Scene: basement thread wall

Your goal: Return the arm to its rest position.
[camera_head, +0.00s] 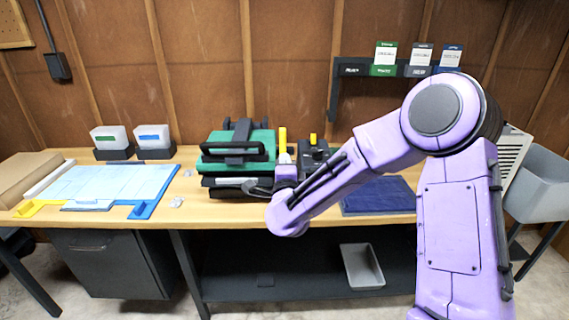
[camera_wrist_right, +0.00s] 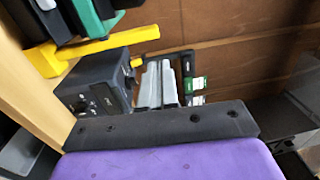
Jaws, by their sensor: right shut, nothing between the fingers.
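My right arm (camera_head: 345,175) is purple and comes in from the right, bent at the elbow, with its forearm reaching down and left over the front of the workbench (camera_head: 190,215). My right gripper (camera_head: 260,188) is shut and empty, in front of the green and black case (camera_head: 238,150); its fingers are small and partly hidden by the wrist. In the right wrist view, a purple part of mine with a dark strip fills the bottom. My left gripper is not in view.
A black device (camera_head: 314,150) and a yellow-handled tool (camera_head: 283,140) stand behind the forearm; the device also shows in the right wrist view (camera_wrist_right: 95,92). A blue mat (camera_head: 375,197) lies under the arm. A card rack (camera_head: 350,68) is on the wall. A grey bin (camera_head: 540,180) stands right.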

